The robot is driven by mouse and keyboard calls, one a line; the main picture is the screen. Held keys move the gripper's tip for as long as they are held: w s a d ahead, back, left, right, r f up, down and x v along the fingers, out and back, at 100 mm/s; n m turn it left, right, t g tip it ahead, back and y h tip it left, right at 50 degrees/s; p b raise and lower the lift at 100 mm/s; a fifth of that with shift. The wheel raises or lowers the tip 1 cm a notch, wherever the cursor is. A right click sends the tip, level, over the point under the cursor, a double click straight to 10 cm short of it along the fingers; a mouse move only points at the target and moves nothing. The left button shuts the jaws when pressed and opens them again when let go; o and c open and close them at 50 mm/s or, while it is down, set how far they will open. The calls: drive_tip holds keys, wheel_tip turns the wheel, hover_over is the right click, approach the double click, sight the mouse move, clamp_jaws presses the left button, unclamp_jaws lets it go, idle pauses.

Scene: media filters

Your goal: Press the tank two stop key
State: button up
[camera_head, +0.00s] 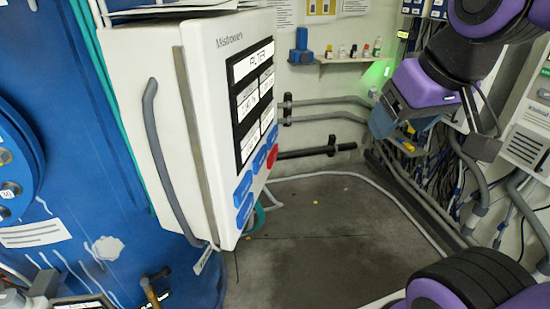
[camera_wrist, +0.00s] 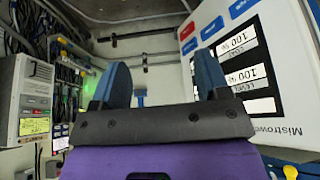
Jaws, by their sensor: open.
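A white control panel (camera_head: 150,90) marked "Mistroxers" is fixed to a blue tank (camera_head: 80,180). Its black display (camera_head: 252,95) has white readout fields. Below the display are several blue keys (camera_head: 244,188) and a red key (camera_head: 272,157). The key labels are too small to read, so I cannot tell which is the tank two stop key. My gripper (camera_head: 396,125) is to the right of the panel, apart from it. In the wrist view my gripper (camera_wrist: 160,82) is open and empty, with the red key (camera_wrist: 186,31) and blue keys (camera_wrist: 212,28) beyond its right finger.
A shelf (camera_head: 350,59) with small bottles is on the back wall. Pipes and cables (camera_head: 430,160) run along the right wall, near a white cabinet (camera_head: 525,130). The dark floor (camera_head: 320,230) between is mostly clear.

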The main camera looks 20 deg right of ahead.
drive_tip(key=c, duration=0.6)
drive_tip(key=shift+w+a+f, duration=0.15)
drive_tip(key=shift+w+f, duration=0.05)
drive_tip(key=shift+w, duration=0.05)
drive_tip(key=c, duration=0.4)
drive_tip(key=w+a+f+m+g+y, duration=0.1)
drive_tip(key=w+f, duration=0.1)
drive_tip(key=w+a+f+m+g+y, duration=0.1)
drive_tip(key=w+f+m+g+y, duration=0.1)
drive_tip(key=w, duration=0.1)
drive_tip(key=w+f+m+g+y, duration=0.1)
drive_tip(key=w+f+m, duration=0.1)
drive_tip(key=w+f, duration=0.1)
drive_tip(key=shift+a+g, duration=0.4)
clamp_jaws()
drive_tip(key=w+d+f+m+t+y, duration=0.4)
drive_tip(key=w+d+f+m+y, duration=0.1)
drive_tip(key=w+f+m, duration=0.5)
drive_tip(key=w+d+f+m+t+y, duration=0.5)
drive_tip(key=w+f+m, duration=0.4)
drive_tip(key=f, duration=0.3)
drive_tip(key=shift+w+m+t+y, duration=0.3)
drive_tip(key=shift+w+m+y, duration=0.1)
drive_tip(key=shift+w+y, duration=0.15)
